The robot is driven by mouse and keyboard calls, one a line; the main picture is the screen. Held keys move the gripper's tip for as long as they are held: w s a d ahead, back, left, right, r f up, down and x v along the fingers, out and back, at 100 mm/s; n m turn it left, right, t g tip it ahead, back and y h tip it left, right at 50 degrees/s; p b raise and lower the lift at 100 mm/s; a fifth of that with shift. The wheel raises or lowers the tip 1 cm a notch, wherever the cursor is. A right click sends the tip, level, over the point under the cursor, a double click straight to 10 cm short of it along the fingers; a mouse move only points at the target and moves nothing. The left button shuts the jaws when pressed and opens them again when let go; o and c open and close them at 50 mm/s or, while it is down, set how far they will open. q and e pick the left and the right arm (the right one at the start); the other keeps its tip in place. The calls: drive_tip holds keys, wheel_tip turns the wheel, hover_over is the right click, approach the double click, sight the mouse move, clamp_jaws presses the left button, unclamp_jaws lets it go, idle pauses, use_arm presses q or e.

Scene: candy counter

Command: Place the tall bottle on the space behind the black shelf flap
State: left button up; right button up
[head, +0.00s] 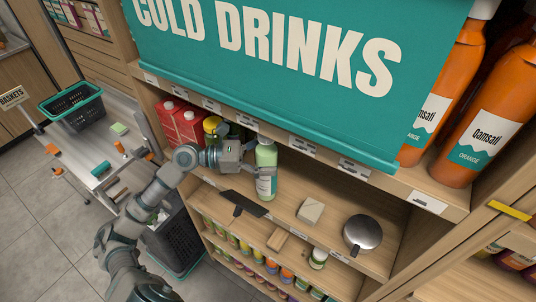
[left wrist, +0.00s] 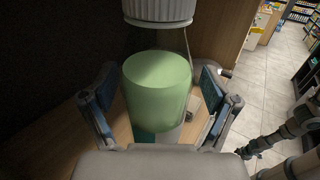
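The tall bottle (head: 265,168) is pale green with a label and stands upright on the middle shelf, just behind the black shelf flap (head: 246,204). My left gripper (head: 252,158) is at its upper part. In the left wrist view the bottle (left wrist: 157,95) has a white ribbed cap and sits between the two finger pads of my left gripper (left wrist: 158,100). Gaps show on both sides, so the fingers look open around it. My right arm shows at the right of the left wrist view, with its gripper (left wrist: 250,150) too small to read.
A beige block (head: 310,211) and a round metal pot (head: 362,233) are on the shelf to the right. The teal cold drinks sign (head: 270,70) and the upper shelf hang close above. Red cartons (head: 182,122) stand at the left. Jars fill the lower shelf.

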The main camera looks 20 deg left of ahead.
use_arm(q)
drive_tip(key=shift+a+r, duration=0.1)
drive_tip(key=shift+r, duration=0.15)
drive_tip(key=b+v, duration=0.3)
drive_tip(key=v, duration=0.4)
drive_tip(key=shift+a+r, duration=0.35)
drive_tip(key=shift+a, duration=0.05)
drive_tip(key=shift+s+d, duration=0.1)
drive_tip(key=shift+f, duration=0.1)
